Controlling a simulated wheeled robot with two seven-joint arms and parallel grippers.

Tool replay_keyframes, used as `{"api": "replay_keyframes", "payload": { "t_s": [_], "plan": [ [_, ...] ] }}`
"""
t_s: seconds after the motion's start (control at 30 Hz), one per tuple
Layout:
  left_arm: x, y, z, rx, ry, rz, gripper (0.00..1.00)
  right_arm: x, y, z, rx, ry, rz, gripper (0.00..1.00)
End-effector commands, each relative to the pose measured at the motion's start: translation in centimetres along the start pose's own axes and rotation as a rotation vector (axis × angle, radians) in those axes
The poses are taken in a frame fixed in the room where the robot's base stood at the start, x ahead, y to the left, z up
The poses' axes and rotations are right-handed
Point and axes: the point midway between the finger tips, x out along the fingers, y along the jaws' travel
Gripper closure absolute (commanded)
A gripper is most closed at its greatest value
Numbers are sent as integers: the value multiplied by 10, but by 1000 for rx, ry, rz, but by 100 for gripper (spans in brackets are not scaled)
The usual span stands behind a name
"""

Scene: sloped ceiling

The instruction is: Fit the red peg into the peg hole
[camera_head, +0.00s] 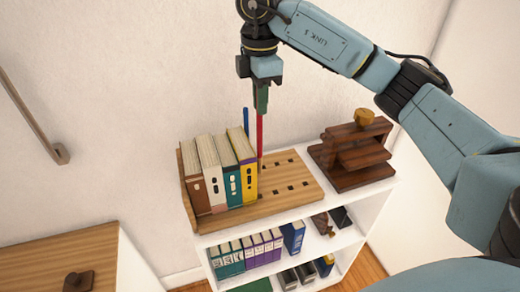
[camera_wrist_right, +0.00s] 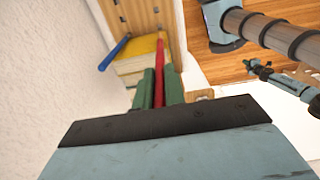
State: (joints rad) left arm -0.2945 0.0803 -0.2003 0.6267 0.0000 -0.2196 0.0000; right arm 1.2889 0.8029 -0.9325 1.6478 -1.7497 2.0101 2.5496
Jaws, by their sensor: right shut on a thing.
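The thin red peg (camera_head: 260,136) is upright in the head view, above the wooden board with square holes (camera_head: 297,194). My right gripper (camera_head: 261,104) is shut on the upper end of the red peg, between green fingers. The red peg also shows between the fingers in the right wrist view (camera_wrist_right: 160,58). Its lower end is near the board, just right of the yellow binder; I cannot tell whether it is in a hole. A blue peg (camera_head: 246,121) stands behind the binders and also shows in the wrist view (camera_wrist_right: 115,52).
Several upright binders (camera_head: 221,174) fill the left of the board, close to the red peg. A dark wooden stand (camera_head: 352,160) is at the right of the white shelf (camera_head: 373,190). The board's right part is clear. The wall is close behind.

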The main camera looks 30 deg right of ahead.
Motion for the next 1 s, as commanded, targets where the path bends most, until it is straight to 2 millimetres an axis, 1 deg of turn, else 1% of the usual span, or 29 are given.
{"api": "replay_keyframes", "payload": {
  "t_s": [0.03,0.1,0.2,0.3,0.4,0.57,0.8,0.87,1.0],
  "plan": [
    [4,0,-4,0,8,-1,100,16,-1,-1,-3,1,-6,100],
    [5,-1,-5,0,9,-1,100,34,-1,0,-2,0,-7,100],
    [3,0,-3,0,5,-1,100,56,-1,0,0,-2,-5,100],
    [0,0,1,0,-2,0,100,73,-1,0,-1,-2,-3,100],
    [-1,1,6,0,-10,1,100,84,0,0,-1,-1,-1,100],
    [-2,2,11,0,-18,2,100,94,0,0,-1,-1,-2,100],
    [-6,2,10,0,-17,2,100,127,0,0,-1,-2,-2,100],
    [-6,2,10,0,-17,2,100,130,0,0,-1,-1,0,100],
    [-6,2,9,0,-16,2,100,130,0,0,-2,0,1,100]
  ]
}}
